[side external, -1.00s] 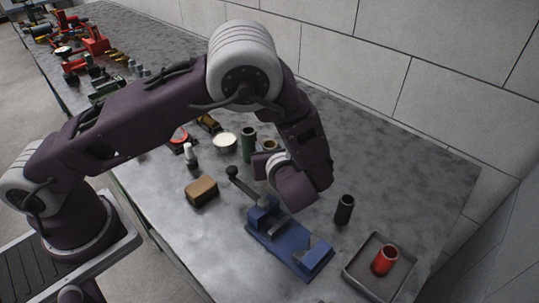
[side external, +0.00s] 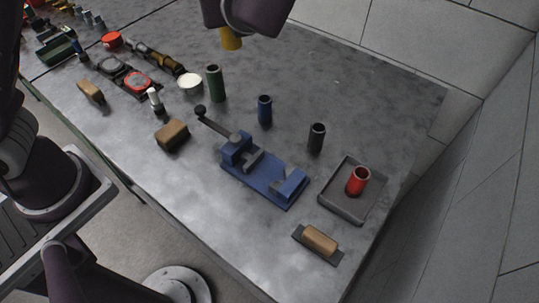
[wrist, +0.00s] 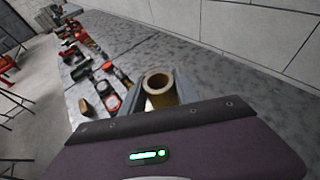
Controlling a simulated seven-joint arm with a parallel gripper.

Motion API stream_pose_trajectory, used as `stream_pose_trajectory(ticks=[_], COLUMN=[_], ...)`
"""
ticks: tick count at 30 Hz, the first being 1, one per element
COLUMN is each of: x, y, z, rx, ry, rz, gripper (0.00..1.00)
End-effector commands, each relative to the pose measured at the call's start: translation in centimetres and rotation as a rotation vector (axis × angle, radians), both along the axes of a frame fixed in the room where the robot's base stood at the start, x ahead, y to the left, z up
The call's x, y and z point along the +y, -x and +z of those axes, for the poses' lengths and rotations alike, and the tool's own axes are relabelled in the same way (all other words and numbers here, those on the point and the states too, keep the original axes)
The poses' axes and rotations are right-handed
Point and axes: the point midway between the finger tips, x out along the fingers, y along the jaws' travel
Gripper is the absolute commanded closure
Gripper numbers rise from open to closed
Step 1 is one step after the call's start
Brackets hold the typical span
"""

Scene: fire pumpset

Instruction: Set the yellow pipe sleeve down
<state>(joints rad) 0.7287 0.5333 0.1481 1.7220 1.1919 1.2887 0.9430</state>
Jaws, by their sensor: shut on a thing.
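The yellow pipe sleeve (side external: 231,40) shows below my wrist at the top of the side view, up above the table. In the wrist view the yellow sleeve (wrist: 159,88) sits between the two grey fingers of my gripper (wrist: 160,92), its open end facing the camera. My gripper is shut on it. In the side view my wrist hides most of the fingers.
A green sleeve (side external: 215,83), a blue sleeve (side external: 264,110) and a black sleeve (side external: 316,138) stand upright on the table. A red sleeve (side external: 358,181) stands in a grey tray (side external: 335,207). A blue vise (side external: 262,178) sits mid-table. The table's back right is clear.

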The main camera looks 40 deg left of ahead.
Motion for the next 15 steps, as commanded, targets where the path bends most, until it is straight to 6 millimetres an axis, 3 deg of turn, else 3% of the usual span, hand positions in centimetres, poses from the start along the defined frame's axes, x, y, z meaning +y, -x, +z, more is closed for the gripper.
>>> stream_pose_trajectory(ticks=[6,15], x=[0.1,1.3], y=[0.1,4.7], z=[3.5,-0.9], rx=[-0.001,0.004], ry=[0.000,-0.006], rz=[0.008,0.244], gripper=[1.00,1.00])
